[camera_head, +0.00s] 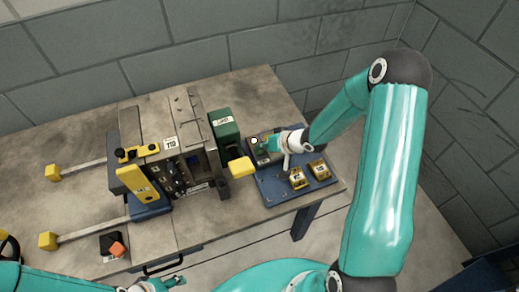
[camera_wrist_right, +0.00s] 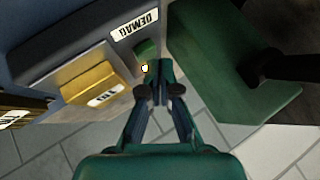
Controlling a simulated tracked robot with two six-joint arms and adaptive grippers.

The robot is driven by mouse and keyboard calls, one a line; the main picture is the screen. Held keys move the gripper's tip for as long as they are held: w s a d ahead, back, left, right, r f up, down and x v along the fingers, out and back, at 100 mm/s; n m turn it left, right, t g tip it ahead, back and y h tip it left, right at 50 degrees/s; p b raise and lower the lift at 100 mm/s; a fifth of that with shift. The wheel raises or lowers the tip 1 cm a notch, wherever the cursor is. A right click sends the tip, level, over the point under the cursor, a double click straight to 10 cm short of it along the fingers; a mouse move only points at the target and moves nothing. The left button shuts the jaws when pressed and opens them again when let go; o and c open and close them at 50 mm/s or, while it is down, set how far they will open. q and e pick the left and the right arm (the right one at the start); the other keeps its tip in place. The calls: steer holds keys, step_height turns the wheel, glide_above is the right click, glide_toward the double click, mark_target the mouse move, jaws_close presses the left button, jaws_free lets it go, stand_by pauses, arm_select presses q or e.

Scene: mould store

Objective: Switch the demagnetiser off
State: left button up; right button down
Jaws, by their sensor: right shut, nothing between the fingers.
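In the right wrist view a white label reading DEMAG (camera_wrist_right: 135,27), upside down, sits on a dark blue surface. Beside it is a small green switch (camera_wrist_right: 146,50) with a bright white spot (camera_wrist_right: 145,68) at its edge. My right gripper (camera_wrist_right: 158,70) is shut and empty, its fingertips close beside the switch; I cannot tell whether they touch it. In the head view my right gripper (camera_head: 265,146) is over the back left corner of the blue plate (camera_head: 273,190) and hides part of it. My left gripper (camera_head: 176,281) is at the bottom edge; its fingers are too small to judge.
Yellow blocks (camera_head: 298,178) stand on the blue plate. A green box (camera_head: 225,128) with a label and a yellow-ended bar (camera_head: 241,165) are left of it. A mould assembly (camera_head: 183,150) fills the table's middle. A brick wall (camera_head: 200,50) stands behind.

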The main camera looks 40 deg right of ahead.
mark_target(262, 152)
steer(key=shift+f, duration=0.15)
steer(key=shift+f, duration=0.25)
stand_by(0.6)
steer(key=shift+r+p, duration=0.3)
steer(key=shift+r, duration=0.15)
step_height(262, 152, up, 6)
steer(key=p, duration=0.6)
stand_by(0.3)
